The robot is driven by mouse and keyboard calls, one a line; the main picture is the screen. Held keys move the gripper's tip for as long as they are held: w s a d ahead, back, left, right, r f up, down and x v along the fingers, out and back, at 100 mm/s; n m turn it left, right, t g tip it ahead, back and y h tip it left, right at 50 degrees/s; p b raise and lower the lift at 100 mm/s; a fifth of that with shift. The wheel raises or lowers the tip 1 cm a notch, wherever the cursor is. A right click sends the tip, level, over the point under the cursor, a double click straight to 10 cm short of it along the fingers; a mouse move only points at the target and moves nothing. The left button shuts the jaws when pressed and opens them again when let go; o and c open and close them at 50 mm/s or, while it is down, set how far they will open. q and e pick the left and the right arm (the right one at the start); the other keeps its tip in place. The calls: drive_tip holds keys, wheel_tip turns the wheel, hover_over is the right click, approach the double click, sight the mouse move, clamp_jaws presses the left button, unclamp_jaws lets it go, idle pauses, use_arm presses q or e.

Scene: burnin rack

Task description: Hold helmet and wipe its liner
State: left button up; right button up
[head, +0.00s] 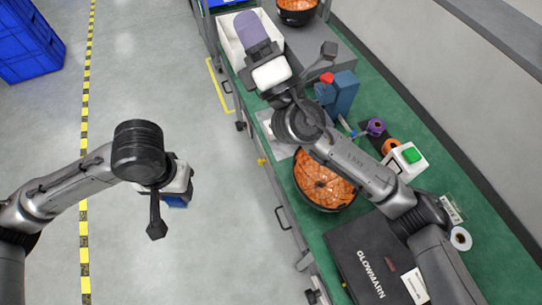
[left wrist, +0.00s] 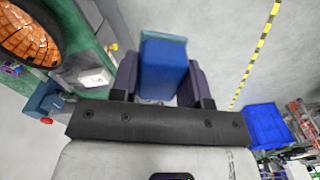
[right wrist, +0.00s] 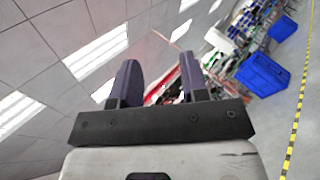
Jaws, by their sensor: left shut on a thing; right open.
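A helmet (head: 322,182) lies open side up on the green bench, its orange liner showing. My right forearm passes over its upper edge. It also shows at the upper left of the left wrist view (left wrist: 28,35). My left gripper (head: 178,192) is over the floor left of the bench, apart from the helmet. It is shut on a blue block (left wrist: 163,68), perhaps a wiping pad, with a finger on each side. My right gripper (head: 252,28) is raised near the bench's far end. In the right wrist view its purple fingers (right wrist: 157,82) are apart with nothing between them.
A white bin (head: 228,42) and a second orange-lined helmet (head: 297,5) are at the far end. A blue-grey block (head: 345,92), green-button box (head: 405,160), tape roll (head: 460,239) and black case (head: 362,258) occupy the bench. Blue crates (head: 28,42) stand left; the floor between is clear.

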use_arm(q)
drive_tip(key=shift+f+b, duration=0.5)
drive_tip(key=shift+f, duration=0.4)
use_arm(e)
drive_tip(key=a+f+n+g+y, duration=0.4)
drive_tip(key=a+n+g+y, duration=0.2)
drive_tip(key=n+g, duration=0.5)
use_arm(q)
drive_tip(key=shift+f+b, duration=0.75)
drive_tip(key=shift+f, duration=0.15)
drive_tip(key=shift+d, duration=0.1)
use_arm(e)
drive_tip(key=n+g+h, duration=1)
drive_tip(key=n+h, duration=1.2)
drive_tip(key=n, duration=0.8)
approach(295, 170)
use_arm(q)
drive_tip(key=shift+f, duration=0.1)
use_arm(e)
drive_tip(key=f, duration=0.7)
drive_tip(key=d+f, duration=0.1)
drive_tip(key=f, duration=0.3)
drive_tip(key=shift+w+f, duration=0.2)
drive_tip(key=shift+f, duration=0.05)
